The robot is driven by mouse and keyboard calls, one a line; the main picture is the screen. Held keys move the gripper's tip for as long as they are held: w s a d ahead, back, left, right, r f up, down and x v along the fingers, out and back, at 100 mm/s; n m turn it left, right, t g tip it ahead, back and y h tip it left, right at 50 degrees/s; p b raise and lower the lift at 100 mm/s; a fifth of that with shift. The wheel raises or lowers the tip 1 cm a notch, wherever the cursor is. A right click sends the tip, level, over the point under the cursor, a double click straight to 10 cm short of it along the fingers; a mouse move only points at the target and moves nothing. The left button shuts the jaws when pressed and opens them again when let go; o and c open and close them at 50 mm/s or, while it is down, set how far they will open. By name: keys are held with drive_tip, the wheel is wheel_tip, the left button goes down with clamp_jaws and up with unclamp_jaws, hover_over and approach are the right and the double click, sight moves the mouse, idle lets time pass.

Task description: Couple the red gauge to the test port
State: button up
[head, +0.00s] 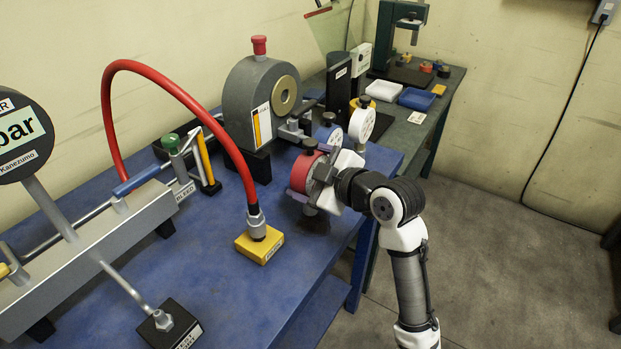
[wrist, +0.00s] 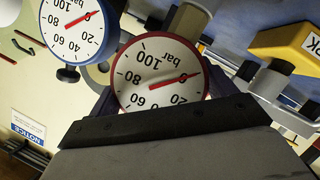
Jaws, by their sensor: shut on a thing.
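The red gauge (head: 302,172) is at my gripper (head: 330,180), near the right edge of the blue bench. I cannot pick out the test port for sure. A grey manifold (head: 95,245) with a green-knobbed valve (head: 170,143) stands at left.
A red hose (head: 150,66) arches to a yellow block (head: 259,243) left of the gauge. A blue gauge (head: 328,132) and a white-faced gauge (head: 362,122) stand close behind it. A grey round machine (head: 258,100) stands at the back.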

sight(312, 156)
drive_tip(key=shift+r+p, duration=1)
drive_tip(key=shift+r, duration=1.1)
drive_tip(key=shift+f, duration=0.1)
